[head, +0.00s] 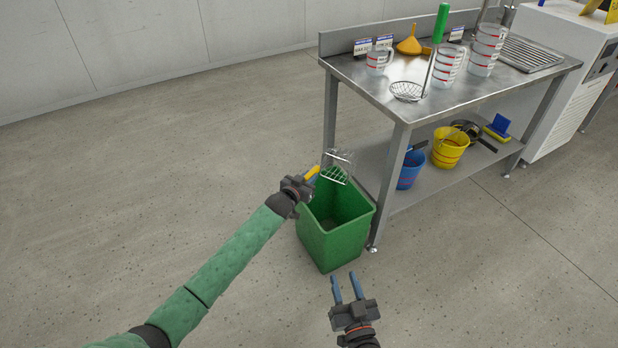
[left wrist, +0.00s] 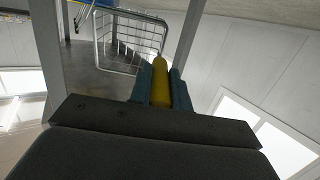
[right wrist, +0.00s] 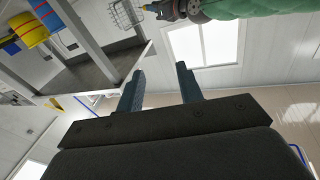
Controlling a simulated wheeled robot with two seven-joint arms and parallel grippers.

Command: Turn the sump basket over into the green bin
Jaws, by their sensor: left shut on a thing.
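The sump basket (head: 338,168) is a small wire basket with a yellow handle. My left gripper (head: 309,176) is shut on that handle and holds the basket above the back part of the open green bin (head: 337,238). In the left wrist view the yellow handle (left wrist: 160,86) sits between the fingers and the wire frame (left wrist: 128,42) lies beyond it. The basket looks tilted; I cannot tell whether anything is in it. The bin stands upright on the floor. My right gripper (head: 346,288) is open and empty, in front of the bin.
A steel table (head: 440,95) stands right of the bin, its leg close beside it. It carries measuring jugs (head: 449,62), an orange funnel (head: 411,42) and a wire skimmer (head: 407,91). Blue (head: 410,172) and yellow (head: 449,150) buckets stand on its lower shelf. The floor to the left is clear.

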